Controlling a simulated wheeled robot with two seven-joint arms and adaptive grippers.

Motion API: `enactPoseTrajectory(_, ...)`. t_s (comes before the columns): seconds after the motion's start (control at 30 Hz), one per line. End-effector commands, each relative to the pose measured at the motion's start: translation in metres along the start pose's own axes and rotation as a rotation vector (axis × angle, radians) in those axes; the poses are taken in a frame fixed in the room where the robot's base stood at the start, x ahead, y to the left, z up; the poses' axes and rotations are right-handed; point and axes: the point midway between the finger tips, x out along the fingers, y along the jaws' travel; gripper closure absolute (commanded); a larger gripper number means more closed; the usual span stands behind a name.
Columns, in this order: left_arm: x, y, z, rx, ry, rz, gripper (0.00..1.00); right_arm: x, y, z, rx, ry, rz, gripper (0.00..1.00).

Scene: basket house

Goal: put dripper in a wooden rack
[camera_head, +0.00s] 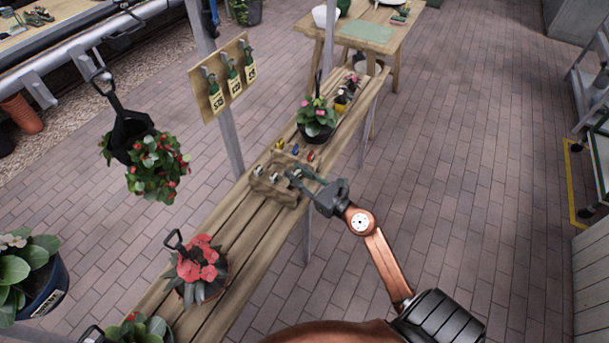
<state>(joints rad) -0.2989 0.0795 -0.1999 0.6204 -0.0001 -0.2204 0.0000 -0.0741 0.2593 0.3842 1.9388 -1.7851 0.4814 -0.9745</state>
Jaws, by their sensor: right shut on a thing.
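The wooden rack (262,186) sits on the long slatted bench in the middle of the view. Small pale-topped pieces, which look like drippers, stand in it, one (259,171) at its left end. My right gripper (297,174) reaches in from the right, with its fingertips over the rack's right part. It is shut on a small piece, likely a dripper, mostly hidden between the fingers. I cannot tell whether that piece is seated in the rack or just above it. My left gripper is not in view.
Small yellow, blue and red pieces (295,149) stand just behind the rack. A pink-flowered pot (316,117) is farther along the bench (240,232), and a red-flowered pot (199,270) nearer. A sign with green bottles (224,78) and a hanging plant (155,165) are at left.

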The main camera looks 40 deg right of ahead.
Motion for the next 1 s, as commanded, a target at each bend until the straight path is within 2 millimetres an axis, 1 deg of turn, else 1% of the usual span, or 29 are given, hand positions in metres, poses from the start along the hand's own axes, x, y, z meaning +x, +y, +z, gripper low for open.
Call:
enactPoseTrajectory(0.1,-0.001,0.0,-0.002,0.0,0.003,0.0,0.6,0.011,0.003,0.0,0.001,-0.001,0.0,0.9)
enactPoseTrajectory(0.33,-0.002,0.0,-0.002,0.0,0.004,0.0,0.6,0.027,0.007,-0.001,0.002,-0.001,0.0,0.9)
enactPoseTrajectory(0.4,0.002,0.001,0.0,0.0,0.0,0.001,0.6,0.026,0.007,-0.008,0.0,0.003,0.0,0.9)
enactPoseTrajectory(0.5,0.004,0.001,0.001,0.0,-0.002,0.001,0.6,0.026,0.007,-0.011,-0.001,0.002,0.0,0.9)
enactPoseTrajectory(1.0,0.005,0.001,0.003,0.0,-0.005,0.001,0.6,0.026,0.007,-0.011,-0.001,0.0,0.0,0.9)
